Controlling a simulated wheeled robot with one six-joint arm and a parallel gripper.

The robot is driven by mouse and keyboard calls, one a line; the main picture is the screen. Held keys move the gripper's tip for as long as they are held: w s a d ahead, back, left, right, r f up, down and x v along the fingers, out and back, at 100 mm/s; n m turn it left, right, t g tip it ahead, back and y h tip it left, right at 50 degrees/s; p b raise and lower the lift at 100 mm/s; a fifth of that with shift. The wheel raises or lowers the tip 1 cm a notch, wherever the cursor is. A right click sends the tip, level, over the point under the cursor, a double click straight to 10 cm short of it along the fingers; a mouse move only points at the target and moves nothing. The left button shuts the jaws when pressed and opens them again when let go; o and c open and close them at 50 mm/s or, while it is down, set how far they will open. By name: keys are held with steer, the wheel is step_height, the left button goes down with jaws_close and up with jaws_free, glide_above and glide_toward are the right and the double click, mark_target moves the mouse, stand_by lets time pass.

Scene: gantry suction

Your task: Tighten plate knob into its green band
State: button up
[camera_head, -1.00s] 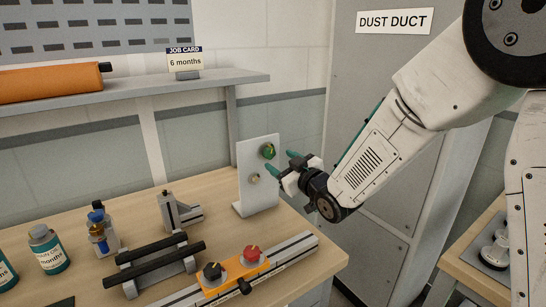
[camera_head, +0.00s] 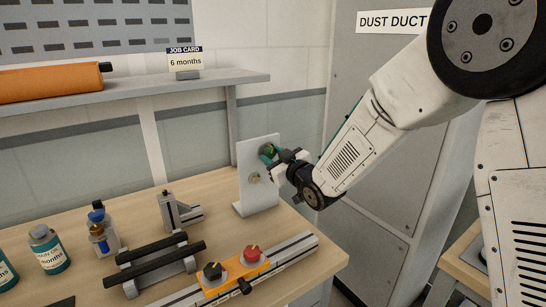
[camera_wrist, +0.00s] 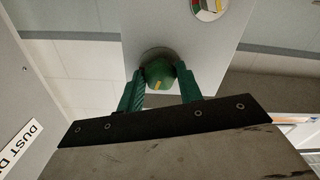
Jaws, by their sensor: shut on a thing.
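The upright white plate (camera_head: 247,195) stands at the back right of the bench. Its green knob (camera_head: 268,150) is partly hidden by my gripper (camera_head: 270,157), whose fingers are shut on it. In the wrist view the same green knob (camera_wrist: 158,74), with a small yellow mark, sits between the two green fingers of my gripper (camera_wrist: 160,87). A small round dial (camera_wrist: 208,7) with green and red parts shows on the plate, cut by the top edge of the wrist view. It is small in the head view (camera_head: 254,179), and I cannot read its pointer.
An orange block (camera_head: 236,280) with a black knob (camera_head: 212,271) and a red knob (camera_head: 252,253) sits on a rail in front. Dark bars on a stand (camera_head: 160,265) and bottles (camera_head: 47,250) are to the left. A grey duct cabinet (camera_head: 375,170) stands behind my arm.

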steer(key=m, duration=0.5)
steer(key=o, duration=1)
steer(key=shift+s, duration=0.1)
steer(key=v, duration=0.7)
steer(key=shift+s+d, duration=0.2)
steer(key=shift+s, duration=0.15)
